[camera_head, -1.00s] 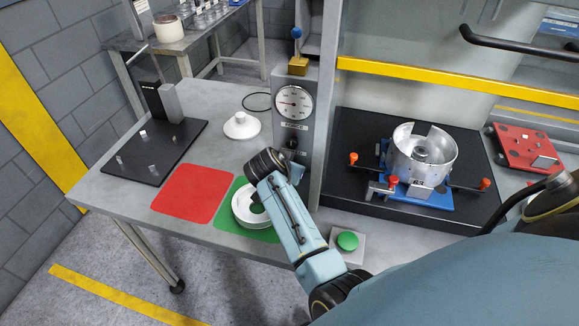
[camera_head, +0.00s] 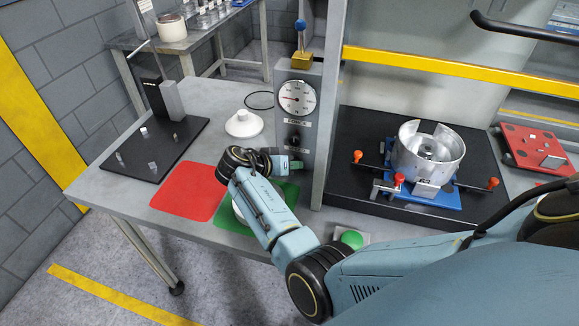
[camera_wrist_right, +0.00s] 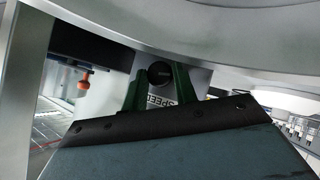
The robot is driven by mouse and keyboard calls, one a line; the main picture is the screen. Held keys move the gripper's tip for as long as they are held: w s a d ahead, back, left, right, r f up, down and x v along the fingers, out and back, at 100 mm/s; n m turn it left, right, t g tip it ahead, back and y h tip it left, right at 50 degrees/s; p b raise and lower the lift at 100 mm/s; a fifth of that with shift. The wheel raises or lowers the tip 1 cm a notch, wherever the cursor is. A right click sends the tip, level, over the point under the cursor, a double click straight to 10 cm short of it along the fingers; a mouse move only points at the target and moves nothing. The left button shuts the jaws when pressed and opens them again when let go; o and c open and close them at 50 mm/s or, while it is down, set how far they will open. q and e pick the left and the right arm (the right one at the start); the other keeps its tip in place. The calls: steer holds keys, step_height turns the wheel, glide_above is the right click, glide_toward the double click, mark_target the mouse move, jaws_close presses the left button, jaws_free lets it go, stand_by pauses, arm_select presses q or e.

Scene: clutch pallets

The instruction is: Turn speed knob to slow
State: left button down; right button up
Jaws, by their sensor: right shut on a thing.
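The speed knob (camera_wrist_right: 159,72) is a round black knob on the panel, with the SPEED label beside it in the right wrist view. My right gripper (camera_head: 296,164) is at the lower front of this box. In the wrist view its two dark green fingers (camera_wrist_right: 160,86) flank the knob and are shut on it. The knob's pointer direction is too small to tell. My left gripper is out of view.
A red pad (camera_head: 188,192) and a green pad (camera_head: 285,192) lie left of and below the box; my arm partly covers the green one. A white funnel-like part (camera_head: 244,124) stands left of the box. A metal housing (camera_head: 428,155) sits on a blue fixture at right.

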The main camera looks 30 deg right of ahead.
stand_by(0.4)
steer(key=o, duration=1)
steer(key=shift+c, duration=0.2)
steer(key=p+v, duration=0.4)
steer(key=v, duration=0.6)
steer(key=shift+a+r, duration=0.25)
steer(key=shift+a, duration=0.05)
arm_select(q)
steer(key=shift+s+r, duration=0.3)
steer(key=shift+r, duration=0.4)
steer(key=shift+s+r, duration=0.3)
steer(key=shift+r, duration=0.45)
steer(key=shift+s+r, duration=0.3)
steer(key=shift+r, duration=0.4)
arm_select(e)
steer(key=shift+s+a+r, duration=0.15)
steer(key=shift+a+r, duration=0.15)
steer(key=shift+a, duration=0.25)
